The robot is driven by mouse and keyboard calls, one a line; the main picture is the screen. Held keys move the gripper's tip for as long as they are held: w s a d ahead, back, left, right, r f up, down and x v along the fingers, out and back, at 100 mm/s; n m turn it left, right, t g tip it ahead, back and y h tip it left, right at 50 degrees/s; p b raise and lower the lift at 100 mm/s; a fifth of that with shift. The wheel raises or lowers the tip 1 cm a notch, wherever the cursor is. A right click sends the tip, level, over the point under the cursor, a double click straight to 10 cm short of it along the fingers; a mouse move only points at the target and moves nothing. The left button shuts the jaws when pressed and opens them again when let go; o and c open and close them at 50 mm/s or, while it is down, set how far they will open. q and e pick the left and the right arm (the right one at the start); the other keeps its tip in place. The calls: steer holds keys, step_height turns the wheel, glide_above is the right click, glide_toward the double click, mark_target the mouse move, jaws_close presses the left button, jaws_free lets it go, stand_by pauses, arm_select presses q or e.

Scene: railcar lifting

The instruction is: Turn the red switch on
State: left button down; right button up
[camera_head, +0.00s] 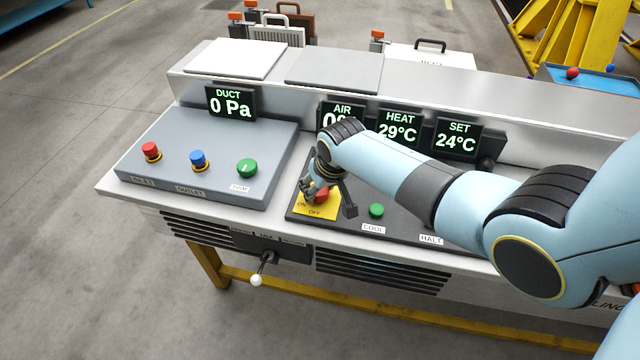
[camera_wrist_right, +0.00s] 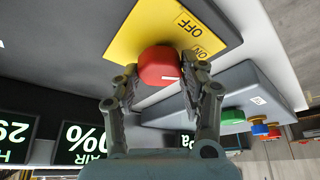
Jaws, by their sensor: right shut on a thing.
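The red switch (camera_head: 321,194) is a round knob on a yellow plate (camera_head: 317,210) marked ON and OFF, on the dark panel in the middle of the bench. My right gripper (camera_head: 328,197) reaches down over it and partly hides it. In the right wrist view, the red switch (camera_wrist_right: 158,65) sits between the fingers of my right gripper (camera_wrist_right: 163,82), which is shut on it. A short white mark shows on the knob, but I cannot tell clearly which label it points to. My left gripper is in neither view.
A green button (camera_head: 376,210) sits just right of the yellow plate. The grey box (camera_head: 215,165) at left carries red, blue and green buttons. Displays (camera_head: 398,130) stand behind the switch. A lever with a white ball (camera_head: 257,280) sticks out of the bench front.

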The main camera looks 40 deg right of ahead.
stand_by(0.4)
steer(key=o, duration=1.2)
steer(key=shift+r, duration=0.1)
steer(key=v, duration=1.1)
steer(key=shift+s+r, duration=0.2)
steer(key=shift+r, duration=0.15)
